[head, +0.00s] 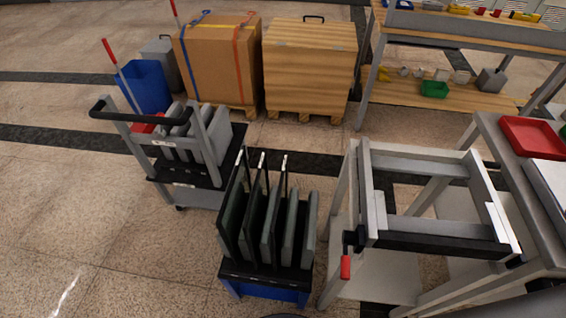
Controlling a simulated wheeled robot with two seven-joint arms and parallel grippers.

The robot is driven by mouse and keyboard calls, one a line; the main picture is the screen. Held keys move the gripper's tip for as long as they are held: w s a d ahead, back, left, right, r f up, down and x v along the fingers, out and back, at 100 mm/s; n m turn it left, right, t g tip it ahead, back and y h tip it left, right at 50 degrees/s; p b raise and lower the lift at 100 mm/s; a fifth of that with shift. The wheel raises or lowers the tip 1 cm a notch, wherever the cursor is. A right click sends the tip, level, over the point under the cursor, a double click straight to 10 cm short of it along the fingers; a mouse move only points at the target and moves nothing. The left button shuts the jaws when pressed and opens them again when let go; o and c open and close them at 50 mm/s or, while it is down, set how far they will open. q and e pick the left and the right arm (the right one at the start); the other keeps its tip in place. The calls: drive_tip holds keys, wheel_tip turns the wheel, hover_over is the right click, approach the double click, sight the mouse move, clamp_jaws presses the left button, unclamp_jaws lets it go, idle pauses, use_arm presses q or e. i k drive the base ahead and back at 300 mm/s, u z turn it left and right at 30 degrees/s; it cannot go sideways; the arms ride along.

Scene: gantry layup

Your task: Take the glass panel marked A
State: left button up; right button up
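A black rack on a blue base (266,288) stands on the floor at the bottom centre. Several flat panels stand upright in it. Three are tall, thin and dark-framed, such as the left one (234,205), and look like glass panels. Thicker grey slabs, such as the rightmost one (309,228), stand among and beside them. Small pale marks show at the tall panels' top corners, too small to read, so I cannot tell which is marked A. Neither of my grippers is in view.
A grey cart (190,197) with grey slabs stands behind left. A metal frame (435,243) with a red-handled clamp (346,265) is close on the right, beside a table with a red tray (531,137). Wooden crates (310,65) stand behind. The left floor is clear.

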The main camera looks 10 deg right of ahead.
sight(229, 223)
drive_tip(key=z, duration=0.35)
drive_tip(key=k, duration=0.55)
drive_tip(key=z, duration=0.75)
drive_tip(key=k, duration=0.65)
drive_tip(key=z, duration=0.05)
